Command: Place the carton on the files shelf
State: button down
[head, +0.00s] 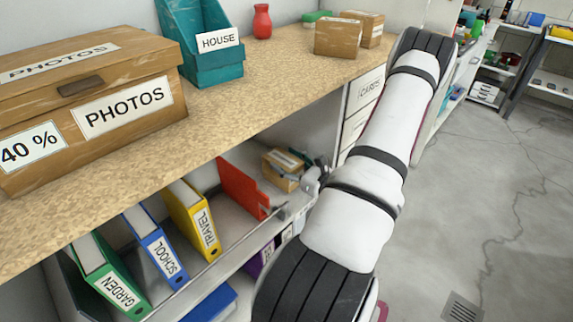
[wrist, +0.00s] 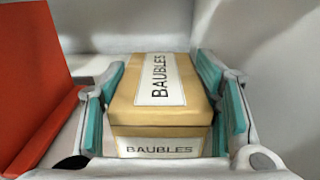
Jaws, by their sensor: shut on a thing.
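The carton (wrist: 128,108) is a small tan box labelled BAUBLES, and it fills the middle of the wrist view. My gripper (wrist: 165,100) is shut on it, with teal pads along its left and right sides. In the head view the carton (head: 281,178) is inside the shelf under the counter, just right of the red upright panel (head: 243,186). The files shelf (head: 226,257) holds binders labelled GARDEN (head: 104,272), SCHOOL (head: 152,247) and TRAVEL (head: 192,215). The carton looks upright; I cannot tell whether its underside touches the shelf.
The countertop (head: 275,95) overhangs the shelf. On it stand a PHOTOS box (head: 85,85), a teal HOUSE holder (head: 210,65), a red vase (head: 262,22) and small cartons (head: 338,38). A red panel (wrist: 35,85) stands close left of my gripper. Drawers (head: 362,105) stand right of the shelf.

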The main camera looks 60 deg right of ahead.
dwell(0.3)
jog(key=c, duration=0.6)
grip_release()
jog(key=shift+f, duration=0.1)
jog(key=shift+s, duration=0.2)
jog(key=p+v, duration=0.2)
jog(key=v, duration=0.9)
jog(key=shift+s+a, duration=0.2)
jog(key=shift+s, duration=0.1)
jog(key=shift+r, duration=0.2)
